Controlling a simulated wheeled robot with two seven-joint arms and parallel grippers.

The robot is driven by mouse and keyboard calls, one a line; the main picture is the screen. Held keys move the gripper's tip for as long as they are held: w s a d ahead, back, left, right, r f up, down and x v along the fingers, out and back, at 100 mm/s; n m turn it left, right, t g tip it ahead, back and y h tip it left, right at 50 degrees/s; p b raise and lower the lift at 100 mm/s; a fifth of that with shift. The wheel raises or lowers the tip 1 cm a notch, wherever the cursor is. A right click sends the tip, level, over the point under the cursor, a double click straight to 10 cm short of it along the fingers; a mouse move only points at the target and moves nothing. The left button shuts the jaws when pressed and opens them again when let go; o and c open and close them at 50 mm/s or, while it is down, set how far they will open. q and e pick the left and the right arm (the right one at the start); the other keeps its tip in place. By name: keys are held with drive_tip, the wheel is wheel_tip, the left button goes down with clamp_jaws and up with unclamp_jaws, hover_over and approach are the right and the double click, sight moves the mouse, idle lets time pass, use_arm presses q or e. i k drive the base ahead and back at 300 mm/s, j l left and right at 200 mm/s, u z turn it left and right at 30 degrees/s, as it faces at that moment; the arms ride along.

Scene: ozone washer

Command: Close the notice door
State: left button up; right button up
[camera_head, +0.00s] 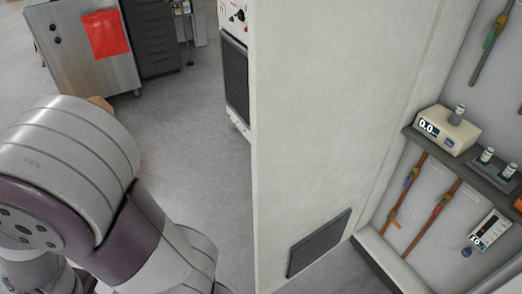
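A metal cabinet (70,58) stands at the upper left with a red notice-like sheet (106,34) on its face. A tall pale panel (310,120) fills the middle of the view, with a dark grey plate (319,243) low on it. I cannot tell for sure which of these is the notice door, or whether it is open or shut. My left arm comes in at the lower left, well in front of the metal cabinet. Neither of my grippers shows in this view.
A dark drawer unit (152,38) stands beside the metal cabinet. A white and black machine (235,75) is partly hidden behind the pale panel. At right, a grey shelf (480,172) holds a meter (447,129). Grey floor (190,150) is clear between arm and panel.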

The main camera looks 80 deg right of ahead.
sight(331, 82)
drive_tip(key=i+z, duration=0.3)
drive_tip(key=z, duration=0.2)
drive_tip(key=i+j+z, duration=0.1)
drive_tip(key=i+z, duration=0.2)
drive_tip(key=z, duration=0.15)
drive_tip(key=i+j+z, duration=0.2)
drive_tip(key=z, duration=0.3)
drive_tip(key=i+l+z, duration=0.15)
drive_tip(key=z, duration=0.35)
drive_tip(key=i+l+z, duration=0.1)
drive_tip(key=z, duration=0.35)
drive_tip(key=i+z, duration=0.3)
drive_tip(key=z, duration=0.2)
drive_tip(key=i+j+z, duration=0.1)
drive_tip(key=z, duration=0.4)
drive_tip(key=i+j+z, duration=0.15)
drive_tip(key=z, duration=0.3)
drive_tip(key=i+j+z, duration=0.2)
drive_tip(key=z, duration=0.3)
drive_tip(key=i+j+z, duration=0.15)
drive_tip(key=z, duration=0.35)
drive_tip(key=j+z, duration=0.25)
drive_tip(key=j, duration=0.15)
drive_tip(key=k+j+z, duration=0.2)
drive_tip(key=j, duration=0.15)
drive_tip(key=j+z, duration=0.1)
drive_tip(key=j, duration=0.6)
drive_tip(key=k+j+z, duration=0.15)
drive_tip(key=j, duration=0.6)
